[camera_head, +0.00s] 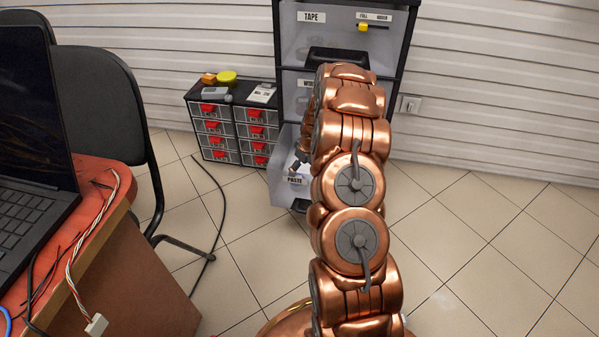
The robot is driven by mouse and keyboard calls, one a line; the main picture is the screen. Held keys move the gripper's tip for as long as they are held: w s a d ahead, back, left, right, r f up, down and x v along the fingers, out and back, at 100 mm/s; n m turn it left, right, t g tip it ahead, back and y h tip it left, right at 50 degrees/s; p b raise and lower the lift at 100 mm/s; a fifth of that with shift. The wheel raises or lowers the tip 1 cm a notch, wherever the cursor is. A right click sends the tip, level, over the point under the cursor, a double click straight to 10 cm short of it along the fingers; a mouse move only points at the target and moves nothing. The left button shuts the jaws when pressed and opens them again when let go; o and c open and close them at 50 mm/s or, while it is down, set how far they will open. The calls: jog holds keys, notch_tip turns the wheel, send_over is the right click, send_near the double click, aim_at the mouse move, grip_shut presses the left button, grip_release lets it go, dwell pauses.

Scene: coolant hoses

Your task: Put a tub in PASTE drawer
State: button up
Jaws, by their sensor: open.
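The PASTE drawer (283,188) is the lowest labelled drawer of the dark cabinet and is pulled out, with its label on the front. My gripper (298,160) is a small dark shape over this drawer, partly hidden by my copper arm. It is open. A small pale bluish thing shows just below it in the drawer, too small to name. I cannot make out a tub for certain; my arm hides much of the drawer's inside. A round yellow thing (227,76) sits on the small drawer unit to the left.
The TAPE drawer (311,17) is at the cabinet's top, with another drawer below it. The small unit (225,155) has several red-handled drawers. A black chair (108,112) and orange desk (112,212) with a laptop stand left. The tiled floor at right is clear.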

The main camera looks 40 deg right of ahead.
jog(key=shift+p+v, duration=0.3)
jog(key=shift+v, duration=1.3)
